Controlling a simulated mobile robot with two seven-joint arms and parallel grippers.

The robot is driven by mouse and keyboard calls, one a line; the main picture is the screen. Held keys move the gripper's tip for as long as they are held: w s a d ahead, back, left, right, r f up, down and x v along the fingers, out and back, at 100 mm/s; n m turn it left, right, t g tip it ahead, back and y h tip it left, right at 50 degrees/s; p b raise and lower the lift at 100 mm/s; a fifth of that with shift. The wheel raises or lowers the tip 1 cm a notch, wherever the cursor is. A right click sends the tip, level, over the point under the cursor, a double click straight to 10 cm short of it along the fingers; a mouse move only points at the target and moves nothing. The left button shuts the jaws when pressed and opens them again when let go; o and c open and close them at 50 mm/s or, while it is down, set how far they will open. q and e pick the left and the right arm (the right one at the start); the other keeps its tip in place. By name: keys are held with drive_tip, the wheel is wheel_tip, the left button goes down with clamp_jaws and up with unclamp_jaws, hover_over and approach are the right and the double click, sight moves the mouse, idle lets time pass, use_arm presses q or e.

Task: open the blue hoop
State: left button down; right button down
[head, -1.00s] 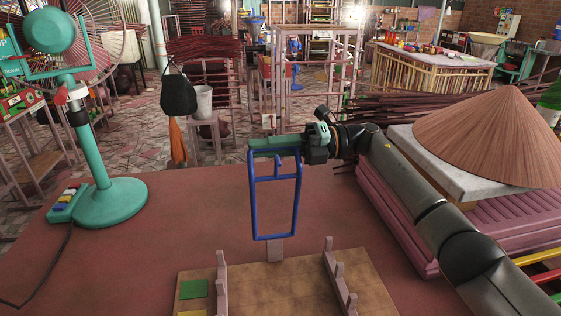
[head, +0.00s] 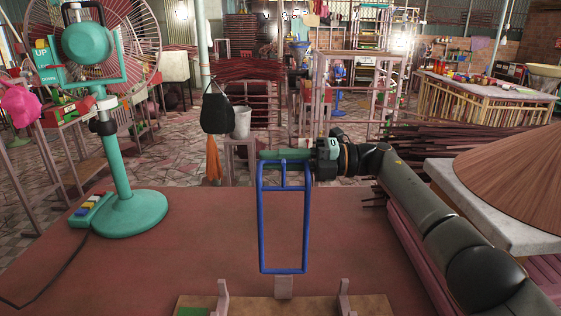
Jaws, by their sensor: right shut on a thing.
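The blue hoop (head: 261,225) is a tall narrow rectangular frame with a short inner bar near its top. It stands upright in the middle of the head view, its lower end at a small pinkish block (head: 284,288) by the wooden board (head: 255,304). My right gripper (head: 284,155) reaches in from the right at the hoop's top end. Its green fingers lie across the top bar and are shut on it, hiding part of that bar. My left gripper is out of view.
A teal fan (head: 135,208) stands on the left of the red table (head: 200,250), its cable running to the front left. A conical hat (head: 515,180) is on a pale slab at right. The table between fan and hoop is clear.

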drive_tip(key=shift+r, duration=0.1)
idle(0.3)
drive_tip(key=c, duration=0.9)
unclamp_jaws()
drive_tip(key=shift+w+d+b, duration=0.15)
drive_tip(key=shift+d+b, duration=0.35)
drive_tip(key=shift+d, duration=2.65)
drive_tip(key=shift+w+d+b, duration=0.1)
drive_tip(key=shift+d+b, duration=0.35)
drive_tip(key=shift+d, duration=2.7)
drive_tip(key=shift+s, duration=0.1)
